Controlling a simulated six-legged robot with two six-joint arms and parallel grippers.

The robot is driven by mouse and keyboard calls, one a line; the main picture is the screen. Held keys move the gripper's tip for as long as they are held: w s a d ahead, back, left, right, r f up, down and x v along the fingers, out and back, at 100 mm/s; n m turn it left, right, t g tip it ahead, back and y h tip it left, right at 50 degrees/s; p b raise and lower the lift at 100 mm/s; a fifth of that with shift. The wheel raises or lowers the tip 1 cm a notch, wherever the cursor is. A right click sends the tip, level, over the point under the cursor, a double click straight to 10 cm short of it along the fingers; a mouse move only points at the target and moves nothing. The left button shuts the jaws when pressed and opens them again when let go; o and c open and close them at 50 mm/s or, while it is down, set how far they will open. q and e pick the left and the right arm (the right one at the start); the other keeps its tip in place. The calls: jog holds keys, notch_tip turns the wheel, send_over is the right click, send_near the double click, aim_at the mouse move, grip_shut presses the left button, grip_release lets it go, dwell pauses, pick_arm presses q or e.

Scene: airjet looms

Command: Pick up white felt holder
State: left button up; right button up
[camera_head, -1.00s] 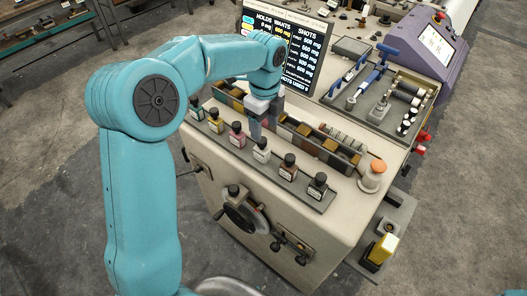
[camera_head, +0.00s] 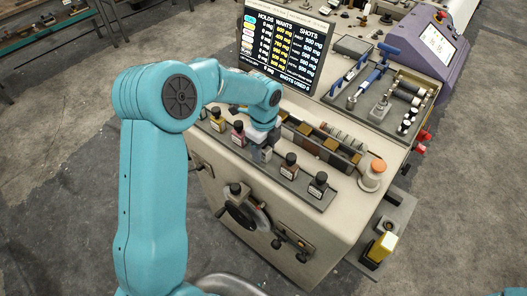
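A row of small dark-capped bottles stands in a grey rack (camera_head: 303,194) along the front edge of the machine top. The pink bottle (camera_head: 238,133), the brown bottle (camera_head: 288,166) and the black bottle (camera_head: 318,185) show in it. My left gripper (camera_head: 262,154) points down at the place between the pink and brown bottles, where the pale, white-looking bottle stands. The gripper hides nearly all of that bottle. Whether its fingers are closed on it cannot be made out. My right gripper is out of view.
A long divided tray (camera_head: 330,150) with coloured blocks lies just behind the rack. A screen (camera_head: 280,45) stands at the back. An orange-topped knob (camera_head: 377,166) is to the right, and a tool tray (camera_head: 375,95) is behind it.

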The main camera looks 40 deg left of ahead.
pick_arm(q)
jog(key=shift+a, duration=0.1)
jog(key=c, duration=0.8)
jog(key=shift+r, duration=0.1)
notch_tip(320, 180, up, 20)
jog(key=shift+s, duration=0.1)
